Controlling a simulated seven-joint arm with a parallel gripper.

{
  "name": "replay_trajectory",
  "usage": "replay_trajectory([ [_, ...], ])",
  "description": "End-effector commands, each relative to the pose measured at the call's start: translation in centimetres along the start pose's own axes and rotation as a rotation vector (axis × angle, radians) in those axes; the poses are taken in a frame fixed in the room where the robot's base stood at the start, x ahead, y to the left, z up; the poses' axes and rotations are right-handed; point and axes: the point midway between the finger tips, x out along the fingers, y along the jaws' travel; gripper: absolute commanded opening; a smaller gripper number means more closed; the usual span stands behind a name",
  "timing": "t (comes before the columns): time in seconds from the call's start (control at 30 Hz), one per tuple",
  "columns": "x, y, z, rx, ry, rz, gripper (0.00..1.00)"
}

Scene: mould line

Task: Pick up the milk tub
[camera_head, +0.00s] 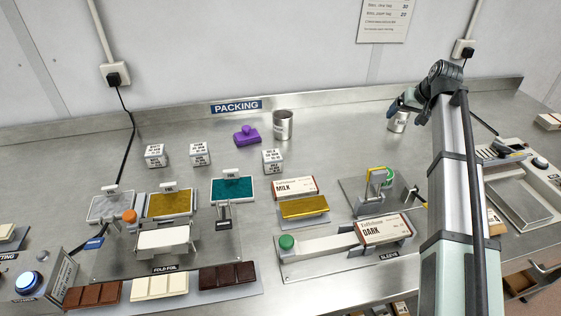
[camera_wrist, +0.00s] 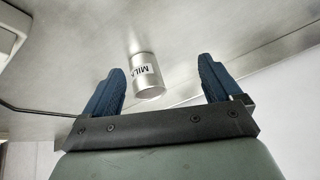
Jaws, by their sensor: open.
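The milk tub is a small silver cylinder with a white label, standing on the steel bench at the back right in the head view (camera_head: 397,124). In the wrist view the milk tub (camera_wrist: 147,77) sits between the two blue fingers, with "MILK" partly readable on its label. My gripper (camera_wrist: 163,82) is open, with a finger to each side of the tub and a visible gap on both sides. In the head view my gripper (camera_head: 402,108) is right at the tub and partly covers it. I cannot tell whether the tub is fully within the fingers' depth.
Another silver cup (camera_head: 283,125) and a purple object (camera_head: 246,135) stand at the back middle. A sleeve station (camera_head: 340,262) with a dark chocolate box (camera_head: 384,230) lies in front. A tray unit (camera_head: 525,190) is to the right. The bench left of the tub is clear.

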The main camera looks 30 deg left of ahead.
Motion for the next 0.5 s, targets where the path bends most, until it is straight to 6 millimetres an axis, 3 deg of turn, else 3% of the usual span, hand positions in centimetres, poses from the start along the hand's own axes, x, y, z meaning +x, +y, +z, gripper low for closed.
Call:
replay_trajectory([
  [0.03, 0.3, -2.7, 0.2, -0.026, -0.029, -0.005, 0.92],
  [0.1, 0.5, -6.0, 0.7, -0.053, -0.069, -0.011, 0.92],
  [0.5, 0.2, -23.3, 5.4, -0.211, -0.287, 0.001, 0.92],
])
